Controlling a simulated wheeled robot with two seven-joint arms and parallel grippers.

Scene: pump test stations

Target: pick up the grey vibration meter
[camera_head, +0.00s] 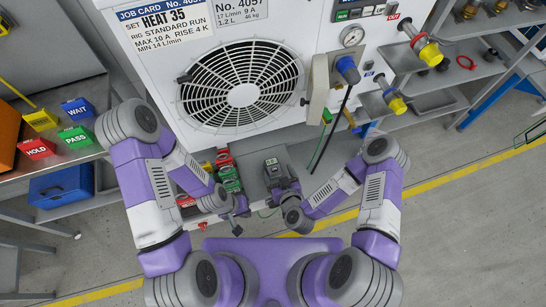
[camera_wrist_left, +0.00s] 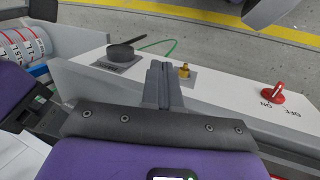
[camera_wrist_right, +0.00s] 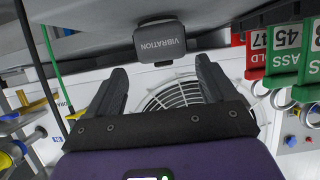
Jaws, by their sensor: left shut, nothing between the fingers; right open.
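The grey vibration meter (camera_head: 272,167) stands on the grey ledge below the fan grille in the head view. In the right wrist view, the meter (camera_wrist_right: 160,42), lettered VIBRATION, is ahead of my right gripper (camera_wrist_right: 160,78), centred across the gap between its fingers. My right gripper (camera_head: 284,191) is open and empty, close to the meter's near side in the head view. My left gripper (camera_head: 238,229) is shut and empty, lower and to the left of the meter. In the left wrist view its closed fingers (camera_wrist_left: 162,82) point over a pale ledge.
Red and green tags (camera_head: 229,172) stand left of the meter; they also show in the right wrist view (camera_wrist_right: 285,50). A black hose (camera_head: 329,130) hangs to its right. In the left wrist view are a black disc (camera_wrist_left: 126,51), brass fitting (camera_wrist_left: 184,71) and red switch (camera_wrist_left: 271,94).

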